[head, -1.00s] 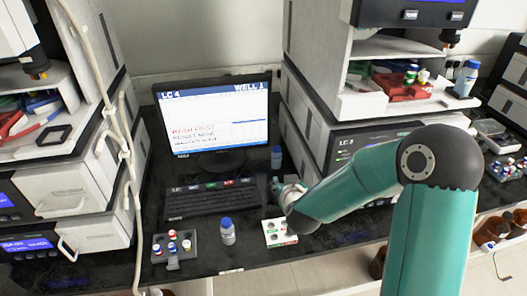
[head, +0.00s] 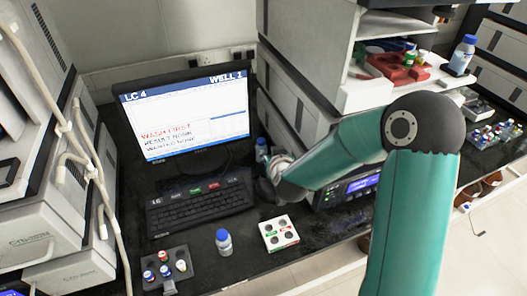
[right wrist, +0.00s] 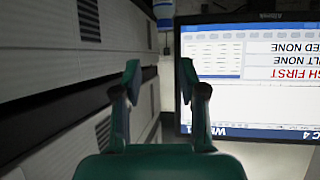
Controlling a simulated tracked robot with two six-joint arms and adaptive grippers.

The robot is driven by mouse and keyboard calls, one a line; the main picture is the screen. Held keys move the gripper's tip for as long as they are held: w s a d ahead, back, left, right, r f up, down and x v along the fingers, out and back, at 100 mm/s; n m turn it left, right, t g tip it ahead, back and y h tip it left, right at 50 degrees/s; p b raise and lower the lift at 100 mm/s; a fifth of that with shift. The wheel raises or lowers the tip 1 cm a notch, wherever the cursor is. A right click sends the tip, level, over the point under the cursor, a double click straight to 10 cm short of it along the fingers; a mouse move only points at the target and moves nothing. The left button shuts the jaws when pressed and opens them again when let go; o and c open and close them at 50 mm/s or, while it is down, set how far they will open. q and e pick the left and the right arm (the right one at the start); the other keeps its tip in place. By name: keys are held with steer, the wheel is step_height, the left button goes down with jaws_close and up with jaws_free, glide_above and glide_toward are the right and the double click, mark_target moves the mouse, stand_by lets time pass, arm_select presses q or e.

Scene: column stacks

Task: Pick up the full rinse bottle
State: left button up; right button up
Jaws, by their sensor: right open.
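Three blue-capped bottles show in the head view. One (head: 224,243) stands on the black bench in front of the keyboard. One (head: 261,151) stands behind my right gripper, beside the monitor. One (head: 463,56) stands on the instrument shelf at the upper right. I cannot tell from labels or fill level which is the full rinse bottle. My right gripper (head: 272,190) is at the keyboard's right end, partly hidden by its wrist. In the right wrist view its fingers (right wrist: 160,88) are apart with nothing between them, and a bottle (right wrist: 163,14) shows beyond at the top edge.
The monitor (head: 185,112) reads "LC 4", "WELL 1" and "WASH FIRST". The keyboard (head: 200,207) lies before it. A white card with holes (head: 279,233) and a grey vial rack (head: 168,268) lie in front. Instrument stacks stand left and right. Bare bench shows around the front bottle.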

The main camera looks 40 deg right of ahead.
steer(key=o, duration=0.3)
steer(key=shift+o, duration=0.2)
steer(key=p, duration=0.2)
glide_toward(262, 142)
steer(key=x, duration=0.5)
steer(key=shift+d, duration=0.45)
steer(key=shift+a+p+x, duration=0.25)
steer(key=shift+p+x, duration=0.15)
steer(key=shift+x, duration=1.05)
steer(key=shift+a+p+x, duration=0.2)
steer(key=shift+p+x, duration=0.2)
steer(key=shift+x, duration=1.1)
